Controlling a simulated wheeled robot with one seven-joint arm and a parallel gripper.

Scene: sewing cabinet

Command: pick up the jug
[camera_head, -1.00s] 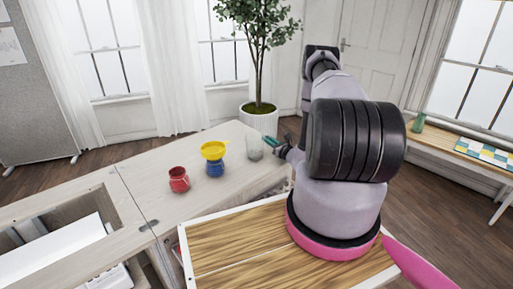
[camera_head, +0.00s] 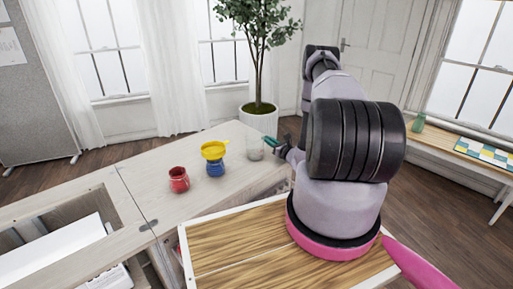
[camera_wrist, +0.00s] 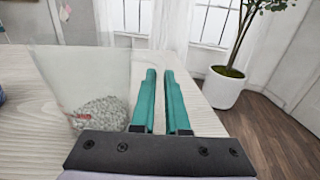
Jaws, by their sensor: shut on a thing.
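The jug (camera_head: 255,150) is a clear vessel standing near the far right end of the pale wooden cabinet top. In the wrist view it shows on the left as a large see-through body (camera_wrist: 92,75) with pale grey pebbles low inside. My gripper (camera_head: 268,141) reaches it from the right side. Its two teal fingers (camera_wrist: 163,72) lie close together beside the jug's body, shut on a thin part of the jug, probably its handle. That part is clear and hard to make out between the fingers.
A blue jar (camera_head: 215,168) with a yellow funnel (camera_head: 213,150) on it stands left of the jug, and a red jar (camera_head: 179,180) farther left. A potted tree (camera_head: 259,119) stands behind the cabinet top. A green vase (camera_head: 418,123) is on the right-hand bench.

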